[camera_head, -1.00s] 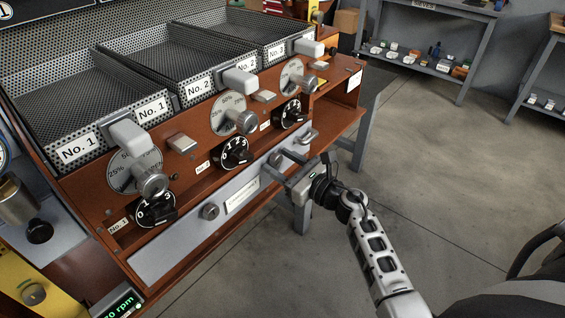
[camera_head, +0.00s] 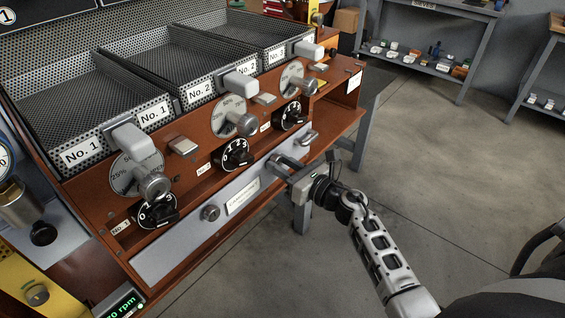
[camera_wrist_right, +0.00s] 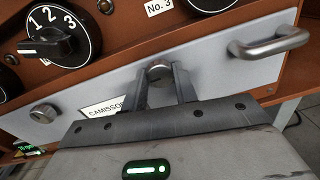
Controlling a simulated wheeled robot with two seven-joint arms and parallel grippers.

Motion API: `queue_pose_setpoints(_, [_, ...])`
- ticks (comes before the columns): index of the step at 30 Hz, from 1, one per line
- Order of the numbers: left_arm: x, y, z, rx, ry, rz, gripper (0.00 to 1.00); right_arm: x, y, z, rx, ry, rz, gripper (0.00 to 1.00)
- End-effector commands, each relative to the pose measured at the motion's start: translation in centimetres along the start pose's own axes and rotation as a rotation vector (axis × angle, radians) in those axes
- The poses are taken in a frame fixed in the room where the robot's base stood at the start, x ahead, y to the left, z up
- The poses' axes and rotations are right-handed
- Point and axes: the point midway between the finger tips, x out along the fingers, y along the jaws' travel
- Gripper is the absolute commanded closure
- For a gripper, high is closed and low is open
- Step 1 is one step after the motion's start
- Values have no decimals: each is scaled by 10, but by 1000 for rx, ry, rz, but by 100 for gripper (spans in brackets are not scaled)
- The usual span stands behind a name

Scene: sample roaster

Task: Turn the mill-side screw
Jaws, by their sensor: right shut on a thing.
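A grey drawer-like panel (camera_head: 165,256) runs along the front of the wooden roaster. It carries a round metal screw at each end of its nameplate (camera_head: 242,197). My right gripper (camera_head: 277,167) is at the right-hand screw (camera_wrist_right: 159,70), with its two fingers shut on either side of the round head in the right wrist view. In the head view the fingers hide that screw. The left-hand screw (camera_head: 210,212) is free, and it also shows in the right wrist view (camera_wrist_right: 43,113). I cannot tell the screw's turn angle. My left gripper is not in view.
A bar handle (camera_wrist_right: 272,42) sticks out right of the gripped screw. Black numbered knobs (camera_head: 235,154) sit above the panel. Perforated trays (camera_head: 80,104) stand higher up. The floor (camera_head: 440,180) to the right is open.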

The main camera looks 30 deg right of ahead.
Motion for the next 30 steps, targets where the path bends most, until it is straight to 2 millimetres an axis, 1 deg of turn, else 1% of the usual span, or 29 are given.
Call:
queue_pose_setpoints(11, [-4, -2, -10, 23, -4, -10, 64, -1, 0, 2, 353, 20, 1, 94])
queue_pose_setpoints(30, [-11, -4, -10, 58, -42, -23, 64, 0, 0, 2, 961, 47, 3, 94])
